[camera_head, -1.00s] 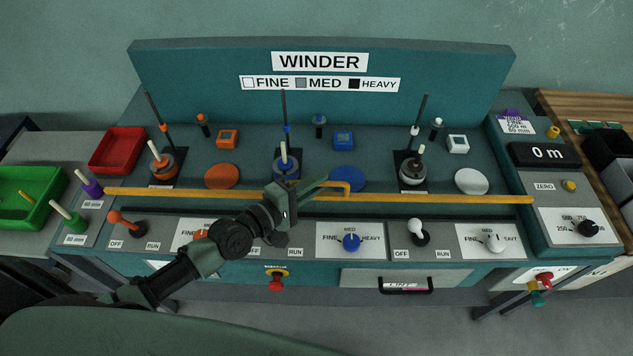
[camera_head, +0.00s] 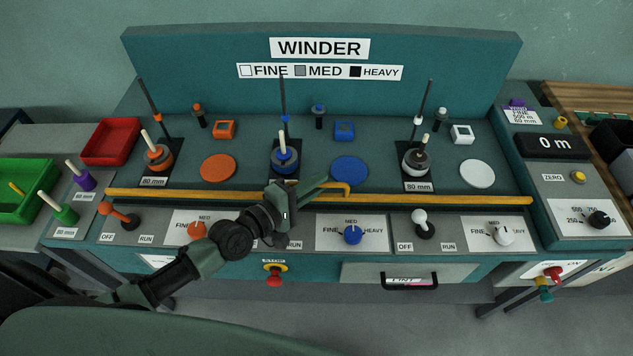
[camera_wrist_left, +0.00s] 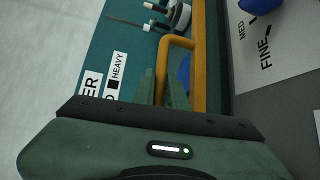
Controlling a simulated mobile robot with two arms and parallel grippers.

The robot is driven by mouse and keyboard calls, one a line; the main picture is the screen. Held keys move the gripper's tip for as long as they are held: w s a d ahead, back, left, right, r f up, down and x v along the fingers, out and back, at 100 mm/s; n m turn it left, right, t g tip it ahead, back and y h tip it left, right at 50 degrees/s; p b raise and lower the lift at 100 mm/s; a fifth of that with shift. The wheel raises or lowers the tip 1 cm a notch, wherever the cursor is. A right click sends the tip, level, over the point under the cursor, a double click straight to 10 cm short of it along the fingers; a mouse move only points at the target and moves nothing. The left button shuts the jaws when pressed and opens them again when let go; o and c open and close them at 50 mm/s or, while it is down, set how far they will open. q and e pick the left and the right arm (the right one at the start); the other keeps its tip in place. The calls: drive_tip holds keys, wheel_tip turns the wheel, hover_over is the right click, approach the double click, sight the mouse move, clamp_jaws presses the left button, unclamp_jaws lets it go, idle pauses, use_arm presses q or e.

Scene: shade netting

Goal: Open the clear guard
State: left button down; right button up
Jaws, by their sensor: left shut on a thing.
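The clear guard shows as a long yellow bar (camera_head: 430,198) running across the front of the winder, with a hooked yellow handle (camera_head: 346,187) near its middle. The clear panel itself cannot be made out. My left gripper (camera_head: 318,185) is at this handle, shut on it. In the left wrist view the handle (camera_wrist_left: 163,52) runs between the fingers of my left gripper (camera_wrist_left: 160,90) and joins the bar (camera_wrist_left: 199,60). My right gripper is not in view.
Behind the bar stand an orange spindle (camera_head: 157,158), a blue spindle (camera_head: 285,160) and a white spindle (camera_head: 416,162). In front are a blue knob (camera_head: 352,236), a white lever (camera_head: 423,226) and a red stop button (camera_head: 275,280). Red (camera_head: 111,140) and green (camera_head: 15,180) trays lie at left.

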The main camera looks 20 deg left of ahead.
use_arm(q)
drive_tip(key=c, duration=1.5)
unclamp_jaws()
drive_tip(key=shift+r, duration=0.15)
drive_tip(key=shift+o, duration=0.2)
drive_tip(key=b+v, duration=0.1)
drive_tip(key=v, duration=0.6)
drive_tip(key=shift+s+a, duration=0.15)
drive_tip(key=shift+s, duration=0.25)
